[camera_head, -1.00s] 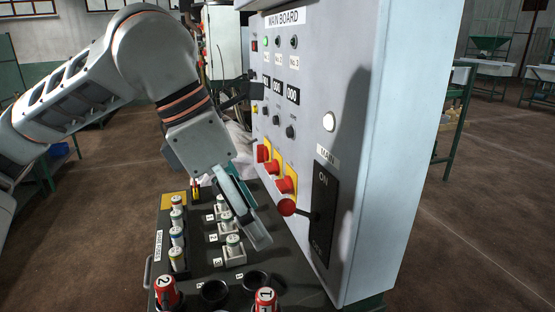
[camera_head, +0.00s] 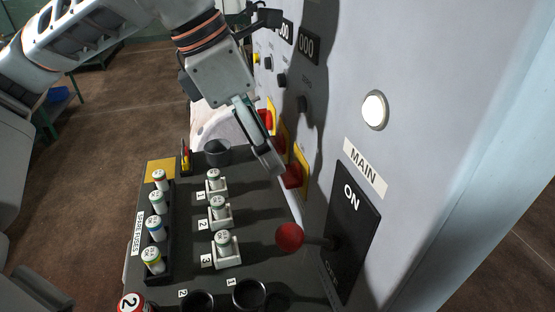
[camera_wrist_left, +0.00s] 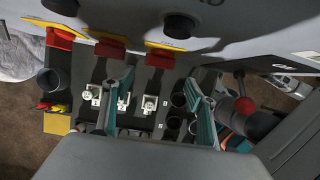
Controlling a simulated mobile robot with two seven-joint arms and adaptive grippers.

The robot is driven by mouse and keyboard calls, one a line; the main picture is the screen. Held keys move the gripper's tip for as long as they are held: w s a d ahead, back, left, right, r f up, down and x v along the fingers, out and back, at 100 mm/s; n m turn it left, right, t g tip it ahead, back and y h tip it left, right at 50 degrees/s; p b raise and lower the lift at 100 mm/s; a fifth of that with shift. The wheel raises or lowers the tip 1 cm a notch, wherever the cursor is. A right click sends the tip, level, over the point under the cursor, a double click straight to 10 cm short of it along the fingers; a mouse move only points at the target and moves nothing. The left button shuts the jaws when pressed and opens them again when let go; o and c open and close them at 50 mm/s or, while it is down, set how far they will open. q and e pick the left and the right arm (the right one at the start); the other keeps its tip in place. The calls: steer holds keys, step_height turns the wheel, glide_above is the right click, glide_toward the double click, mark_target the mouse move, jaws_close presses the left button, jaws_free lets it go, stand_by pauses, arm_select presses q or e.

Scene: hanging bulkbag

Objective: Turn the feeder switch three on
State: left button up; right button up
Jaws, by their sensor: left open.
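Three red feeder switches on yellow plates sit in a row on the grey main board. The nearest red switch (camera_head: 291,178), which looks like number three, is partly behind my left gripper (camera_head: 270,162). The others are the middle red switch (camera_head: 280,140) and the far red switch (camera_head: 265,118). In the left wrist view, my left gripper (camera_wrist_left: 160,78) is open, its teal-lined fingers apart and empty. The end red switch (camera_wrist_left: 160,60) shows beyond and between the fingertips; contact cannot be told. I cannot tell the switches' on or off positions. My right gripper is not in view.
The main lever's red ball (camera_head: 289,237) sticks out close to the nearest switch. Below, the dark panel holds white fuse sockets (camera_head: 220,215), a spare-fuse rack (camera_head: 155,230) and black round holders (camera_head: 249,294). A white lamp (camera_head: 375,110) is on the board.

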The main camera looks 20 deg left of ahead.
mark_target(290, 175)
arm_select(q)
steer(key=shift+x, duration=2.75)
steer(key=c, duration=1.1)
